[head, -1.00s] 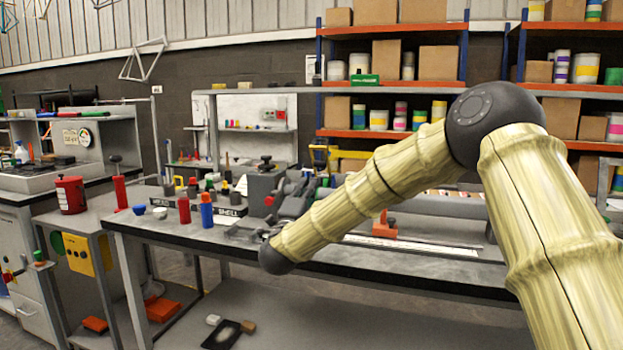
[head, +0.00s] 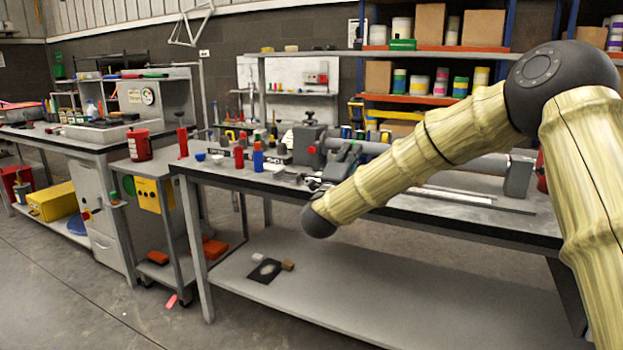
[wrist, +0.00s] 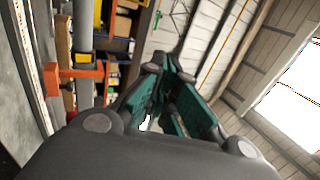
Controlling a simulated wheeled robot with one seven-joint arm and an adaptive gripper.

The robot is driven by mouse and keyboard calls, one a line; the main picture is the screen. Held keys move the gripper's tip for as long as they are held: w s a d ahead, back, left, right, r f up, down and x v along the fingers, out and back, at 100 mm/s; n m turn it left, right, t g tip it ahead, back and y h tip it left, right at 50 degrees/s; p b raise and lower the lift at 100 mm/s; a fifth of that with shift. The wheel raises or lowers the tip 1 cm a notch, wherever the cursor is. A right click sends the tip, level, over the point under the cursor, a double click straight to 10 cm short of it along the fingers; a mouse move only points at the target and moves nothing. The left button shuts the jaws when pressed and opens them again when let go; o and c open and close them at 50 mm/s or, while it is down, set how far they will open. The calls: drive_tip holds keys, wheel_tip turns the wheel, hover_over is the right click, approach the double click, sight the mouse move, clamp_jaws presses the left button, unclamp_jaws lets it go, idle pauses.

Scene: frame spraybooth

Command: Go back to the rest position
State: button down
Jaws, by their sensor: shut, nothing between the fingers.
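My gripper (wrist: 168,72) shows in the wrist view with its dark linkages and green finger pads close together, and nothing is held between them. It is tilted so that the wall and a bright opening fill the right of that view. In the head view my arm reaches in from the right and bends down over the workbench (head: 450,218). The gripper itself is mostly hidden behind the arm there, with grey parts showing near the bench's middle.
Red and blue bottles (head: 258,158) stand at the bench's left end, by a grey vise-like block (head: 309,143). An orange clamp (wrist: 85,73) is close to the left of the gripper. Shelves (head: 440,98) stand behind.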

drive_tip(key=s+f+n+g+y, duration=0.2)
drive_tip(key=s+f+n+y, duration=0.3)
drive_tip(key=f, duration=1.1)
drive_tip(key=f+n+g+y, duration=0.2)
drive_tip(key=f+n+y, duration=0.3)
drive_tip(key=f, duration=1.1)
drive_tip(key=s+d+f+n+g+y, duration=0.15)
drive_tip(key=s+f+n+g, duration=0.25)
drive_tip(key=s+f, duration=0.8)
drive_tip(key=s+d+f+n+g+h, duration=0.15)
drive_tip(key=s+f+n+g, duration=0.25)
drive_tip(key=s+f, duration=0.75)
drive_tip(key=s+d+f+n+g, duration=0.2)
drive_tip(key=s+d+f+g, duration=0.15)
drive_tip(key=s, duration=0.75)
drive_tip(key=s+d+f+n+g, duration=0.1)
drive_tip(key=s+d+f+g, duration=0.3)
drive_tip(key=s, duration=0.7)
drive_tip(key=s+d+f+n+g, duration=0.2)
drive_tip(key=s+f, duration=0.3)
drive_tip(key=s, duration=0.6)
wheel_tip(320, 180, up, 20)
drive_tip(key=p, duration=2)
drive_tip(key=shift+w+r+p, duration=0.2)
drive_tip(key=shift+r+p, duration=0.05)
drive_tip(key=shift+p, duration=0.05)
